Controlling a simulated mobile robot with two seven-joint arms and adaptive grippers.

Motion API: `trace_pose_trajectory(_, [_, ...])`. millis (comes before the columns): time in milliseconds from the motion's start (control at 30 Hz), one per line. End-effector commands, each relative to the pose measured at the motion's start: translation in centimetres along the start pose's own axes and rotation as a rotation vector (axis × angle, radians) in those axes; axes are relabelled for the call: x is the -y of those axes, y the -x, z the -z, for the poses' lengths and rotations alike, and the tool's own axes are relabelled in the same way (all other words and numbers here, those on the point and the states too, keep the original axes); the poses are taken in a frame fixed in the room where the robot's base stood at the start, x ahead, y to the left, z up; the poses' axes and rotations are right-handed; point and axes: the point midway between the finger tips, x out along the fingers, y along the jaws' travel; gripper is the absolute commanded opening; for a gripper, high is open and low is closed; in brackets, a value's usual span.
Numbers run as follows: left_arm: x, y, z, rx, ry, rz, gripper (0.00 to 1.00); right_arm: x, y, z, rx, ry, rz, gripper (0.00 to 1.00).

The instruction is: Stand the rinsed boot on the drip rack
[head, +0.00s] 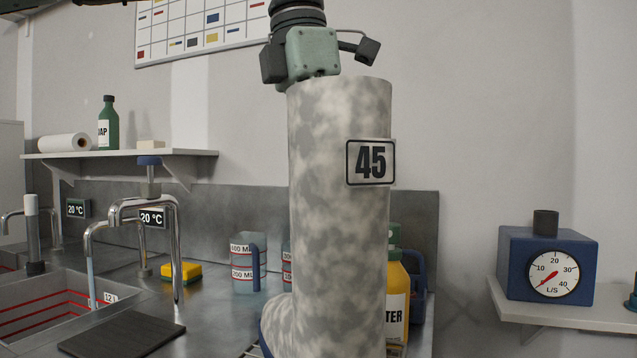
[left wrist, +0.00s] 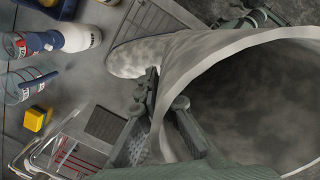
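The boot (head: 340,220) is tall, mottled grey and white, with a "45" label, and stands upright in the middle of the head view. In the left wrist view I look down past its open shaft, with the toe (left wrist: 137,57) at the upper left. My left gripper (head: 313,72) is at the top rim of the shaft. In the left wrist view its fingers (left wrist: 166,112) are closed over the rim wall. The drip rack (left wrist: 158,18), a slatted frame, lies beside and partly under the toe. Whether the sole touches it is hidden.
A yellow bottle (head: 397,300) stands close behind the boot, right. Measuring jugs (head: 246,263), a yellow sponge (head: 190,271), a dark mat (head: 122,336), a tap (head: 172,215) and a sink (head: 60,291) are left. A blue dial gauge (head: 547,265) sits on the right shelf.

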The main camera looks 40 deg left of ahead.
Motion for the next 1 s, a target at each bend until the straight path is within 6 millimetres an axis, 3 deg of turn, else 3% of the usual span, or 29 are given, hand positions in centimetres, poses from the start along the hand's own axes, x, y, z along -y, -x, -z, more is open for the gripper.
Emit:
trace_pose_trajectory(133, [0.0, -1.0, 0.1, 0.005, -0.001, -0.001, 0.0, -0.1, 0.1, 0.4, -0.011, 0.001, -0.002, 0.4])
trace_pose_trajectory(467, [0.0, -1.2, 0.2, 0.005, 0.0, -0.002, 0.0, -0.7, -0.5, -0.3, 0.004, 0.008, -0.011, 0.4])
trace_pose_trajectory(667, [-0.1, -1.4, 0.2, 0.001, 0.0, -0.001, 0.25, -1.0, -0.2, -0.1, 0.004, 0.01, -0.014, 0.4])
trace_pose_trajectory(1000, [-0.1, -1.1, 0.2, 0.002, 0.0, -0.001, 0.26, -0.9, -0.1, -0.1, 0.0, 0.01, -0.013, 0.4])
